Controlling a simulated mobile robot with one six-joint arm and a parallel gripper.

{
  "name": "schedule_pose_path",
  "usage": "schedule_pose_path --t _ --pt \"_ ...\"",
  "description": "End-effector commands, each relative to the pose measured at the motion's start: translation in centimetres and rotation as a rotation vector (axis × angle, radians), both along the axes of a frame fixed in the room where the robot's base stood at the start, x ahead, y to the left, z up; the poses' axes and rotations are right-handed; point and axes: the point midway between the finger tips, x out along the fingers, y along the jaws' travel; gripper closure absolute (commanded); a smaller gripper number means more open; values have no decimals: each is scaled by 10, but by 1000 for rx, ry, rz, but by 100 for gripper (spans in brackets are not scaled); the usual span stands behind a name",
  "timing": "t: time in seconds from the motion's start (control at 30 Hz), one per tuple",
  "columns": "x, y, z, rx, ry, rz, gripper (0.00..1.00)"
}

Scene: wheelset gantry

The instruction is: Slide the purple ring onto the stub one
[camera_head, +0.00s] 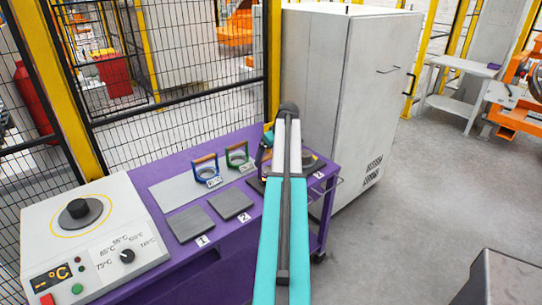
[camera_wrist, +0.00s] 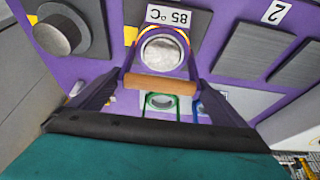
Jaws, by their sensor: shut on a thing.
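In the wrist view my gripper (camera_wrist: 160,84) is shut on the wooden handle of the purple ring (camera_wrist: 138,58). The ring surrounds a round silver face; I cannot tell whether it touches anything below. A white 85 °C label lies just beyond the ring. A dark grey round stub (camera_wrist: 60,32) on a square plate stands at the upper left, apart from the ring. In the head view a dark round part (camera_head: 313,160) shows right of my arm, near a number 3 label. My arm hides most of the gripper and ring there. The stub's own number is not readable.
The purple table (camera_head: 172,165) carries a blue ring (camera_head: 205,170) and a green ring (camera_head: 238,156) with wooden handles. Flat grey pads (camera_head: 190,223) lie in front, labelled 1 and 2. A heater box (camera_head: 110,235) stands left, and a grey cabinet (camera_head: 335,90) stands behind.

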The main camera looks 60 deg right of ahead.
Motion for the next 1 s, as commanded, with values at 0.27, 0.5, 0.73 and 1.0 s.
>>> schedule_pose_path --t 0.27,0.5,0.73,1.0 --pt "0 0 -4 -1 -1 0 58" --pt "0 0 -8 -2 -2 0 58" --pt "0 0 -11 -2 -2 0 58" --pt "0 0 -15 -2 -2 0 2"
